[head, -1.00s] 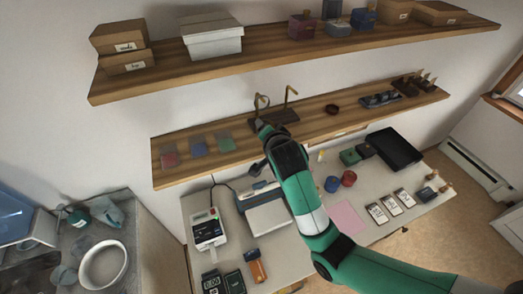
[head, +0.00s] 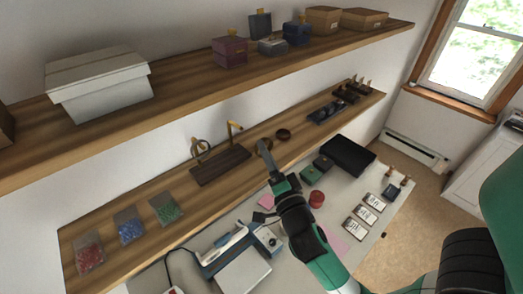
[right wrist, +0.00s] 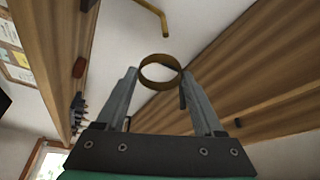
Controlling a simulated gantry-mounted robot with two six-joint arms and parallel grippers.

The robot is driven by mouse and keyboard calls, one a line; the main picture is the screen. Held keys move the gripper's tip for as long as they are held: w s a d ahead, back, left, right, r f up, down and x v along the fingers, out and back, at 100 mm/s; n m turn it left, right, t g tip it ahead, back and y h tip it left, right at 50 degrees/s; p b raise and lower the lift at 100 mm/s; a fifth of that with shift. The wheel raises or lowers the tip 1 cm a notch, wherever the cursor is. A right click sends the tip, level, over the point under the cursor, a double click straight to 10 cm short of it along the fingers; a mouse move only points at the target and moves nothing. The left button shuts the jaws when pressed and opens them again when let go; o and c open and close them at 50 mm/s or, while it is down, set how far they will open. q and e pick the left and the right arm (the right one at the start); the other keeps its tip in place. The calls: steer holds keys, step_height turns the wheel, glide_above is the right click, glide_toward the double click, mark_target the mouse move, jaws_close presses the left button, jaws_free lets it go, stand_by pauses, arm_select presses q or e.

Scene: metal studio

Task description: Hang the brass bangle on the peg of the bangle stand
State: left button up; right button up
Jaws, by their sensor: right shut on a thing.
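The bangle stand (head: 220,166) is a dark wooden base on the lower shelf, with a bent brass peg (head: 235,127) at its right side. The peg also shows at the top of the right wrist view (right wrist: 152,15). A thin ring (head: 200,150) stands over the base's left part. My right gripper (head: 264,147) is just right of the stand, above the shelf. In the right wrist view it is shut on the brass bangle (right wrist: 160,86), held between the fingertips, apart from the peg. My left gripper is not in view.
A small dark round dish (head: 283,134) sits on the shelf right of my gripper. Red, blue and green bags (head: 130,228) lie at the shelf's left. The upper shelf (head: 180,92), with boxes, overhangs the stand. A cluttered desk lies below.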

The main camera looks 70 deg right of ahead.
steer(key=w+d+f+b, duration=0.1)
steer(key=w+d+b, duration=0.5)
steer(key=w+b, duration=0.2)
steer(key=shift+w, duration=1.2)
steer(key=shift+f, duration=0.1)
